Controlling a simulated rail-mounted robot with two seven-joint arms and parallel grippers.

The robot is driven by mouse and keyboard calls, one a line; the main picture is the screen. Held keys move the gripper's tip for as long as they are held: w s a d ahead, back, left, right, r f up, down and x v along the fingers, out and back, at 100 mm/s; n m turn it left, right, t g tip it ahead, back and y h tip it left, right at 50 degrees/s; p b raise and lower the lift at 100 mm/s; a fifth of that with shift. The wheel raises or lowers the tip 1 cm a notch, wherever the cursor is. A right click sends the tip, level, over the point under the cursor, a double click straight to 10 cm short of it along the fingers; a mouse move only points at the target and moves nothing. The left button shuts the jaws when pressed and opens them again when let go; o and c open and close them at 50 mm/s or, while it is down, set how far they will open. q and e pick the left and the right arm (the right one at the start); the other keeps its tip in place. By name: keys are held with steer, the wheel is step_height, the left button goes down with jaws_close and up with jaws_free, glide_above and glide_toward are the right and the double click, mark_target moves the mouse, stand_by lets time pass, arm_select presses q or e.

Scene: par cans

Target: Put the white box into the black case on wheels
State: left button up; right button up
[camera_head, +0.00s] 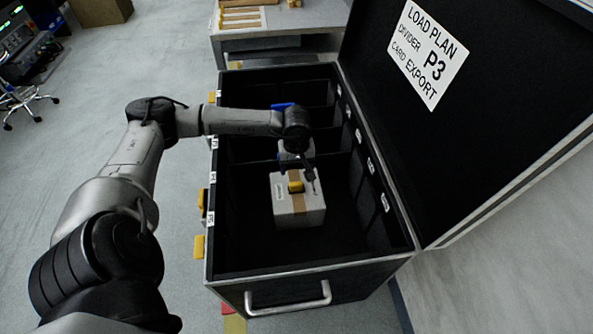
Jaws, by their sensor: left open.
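The white box (289,212), with a tan strip and a yellow piece (296,187) on top, sits inside the open black case (260,272), in its near, larger compartment. Its underside is hidden, so I cannot tell whether it rests flat on the floor. My left gripper (304,180) is open just above the box, by the yellow piece. I cannot tell whether its fingers touch the box. The case's wheels are hidden. My right gripper is not in view.
Black dividers split the back of the case. Its raised lid (480,110) stands on the right with a load plan label (428,52). A workbench (280,24) is behind the case. An office chair (22,100) stands at left; the floor between is clear.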

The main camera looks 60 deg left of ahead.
arm_select(q)
steer(key=shift+r+p, duration=0.3)
steer(key=shift+r, duration=0.85)
